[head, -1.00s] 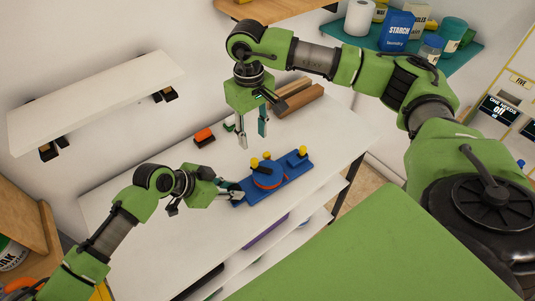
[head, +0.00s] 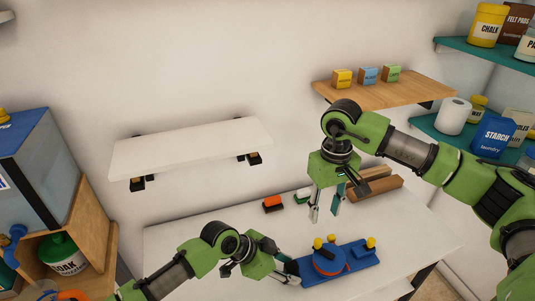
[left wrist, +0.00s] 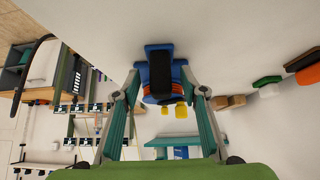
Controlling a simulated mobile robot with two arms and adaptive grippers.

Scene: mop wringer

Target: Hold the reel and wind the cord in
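The reel (head: 327,262) is a blue drum with an orange-red cord band around it, on a blue base (head: 362,260) on the white table. Yellow knobs stand up from the reel and base. My left gripper (head: 286,262) is low at the left end of the base. In the left wrist view its fingers are spread, with the blue base (left wrist: 157,60) between or just beyond the tips; contact cannot be told. My right gripper (head: 325,214) is open and empty, fingers down, above and behind the reel. The cord's loose end is not visible.
Behind the reel on the table (head: 205,235) lie an orange-and-black block (head: 272,204), a green-and-white one (head: 302,195) and brown bars (head: 375,186). An empty white wall shelf (head: 190,150) hangs above. A wooden shelf (head: 390,92) holds small boxes at the upper right.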

